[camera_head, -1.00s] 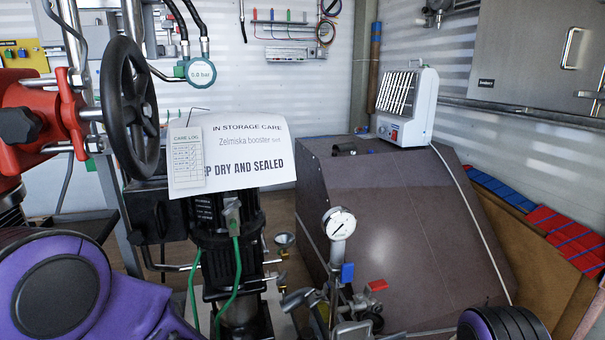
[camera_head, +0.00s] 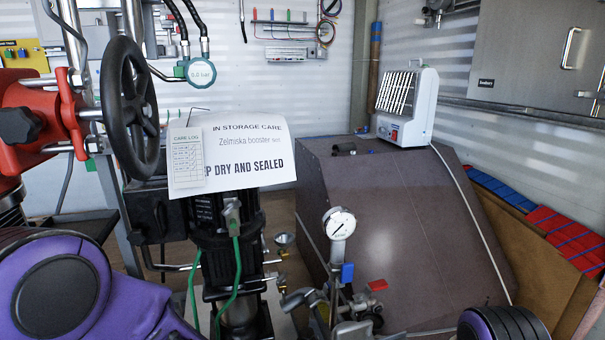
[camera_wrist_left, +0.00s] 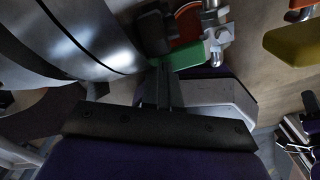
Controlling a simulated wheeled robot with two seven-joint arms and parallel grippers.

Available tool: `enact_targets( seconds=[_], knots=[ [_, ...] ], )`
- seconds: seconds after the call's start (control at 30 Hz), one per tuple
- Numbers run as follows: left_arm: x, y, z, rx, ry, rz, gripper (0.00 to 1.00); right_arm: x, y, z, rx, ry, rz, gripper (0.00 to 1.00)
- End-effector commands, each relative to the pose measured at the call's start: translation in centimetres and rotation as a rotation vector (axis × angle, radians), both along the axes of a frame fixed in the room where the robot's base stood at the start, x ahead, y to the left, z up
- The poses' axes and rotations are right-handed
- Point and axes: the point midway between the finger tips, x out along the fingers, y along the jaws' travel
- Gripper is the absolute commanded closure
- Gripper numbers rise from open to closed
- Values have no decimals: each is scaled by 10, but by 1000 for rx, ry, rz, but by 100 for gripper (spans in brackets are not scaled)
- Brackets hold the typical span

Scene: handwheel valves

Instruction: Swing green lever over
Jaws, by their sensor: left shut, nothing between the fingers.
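The green lever (camera_wrist_left: 188,56) shows in the left wrist view, near the top centre, beside a silver valve fitting (camera_wrist_left: 214,22). My left gripper (camera_wrist_left: 155,38) is shut and empty. Its dark fingertips are close to the left end of the green lever, and I cannot tell whether they touch it. In the head view the green lever is not distinguishable and the left gripper is out of sight; only my purple left arm shows at the lower left. My right gripper is not in view.
A large silver cylinder (camera_wrist_left: 85,30) lies close on the left in the wrist view. An orange-red part (camera_wrist_left: 188,22) sits just above the green lever. In the head view, a gauge (camera_head: 339,223), blue lever (camera_head: 347,272) and red lever (camera_head: 377,285) stand at lower centre; a black handwheel (camera_head: 128,107) is at left.

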Motion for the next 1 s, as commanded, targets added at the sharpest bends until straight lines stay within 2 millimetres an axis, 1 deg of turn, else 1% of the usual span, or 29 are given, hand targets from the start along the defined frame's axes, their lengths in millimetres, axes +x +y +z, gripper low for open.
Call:
enact_targets(
  seconds=[0.17, 1.0],
  knots=[
    [-1, -2, 0, 0, 0, 0, 100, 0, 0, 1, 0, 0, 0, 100],
    [-8, -26, 0, 0, -1, 0, 100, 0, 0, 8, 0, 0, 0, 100]
  ],
)
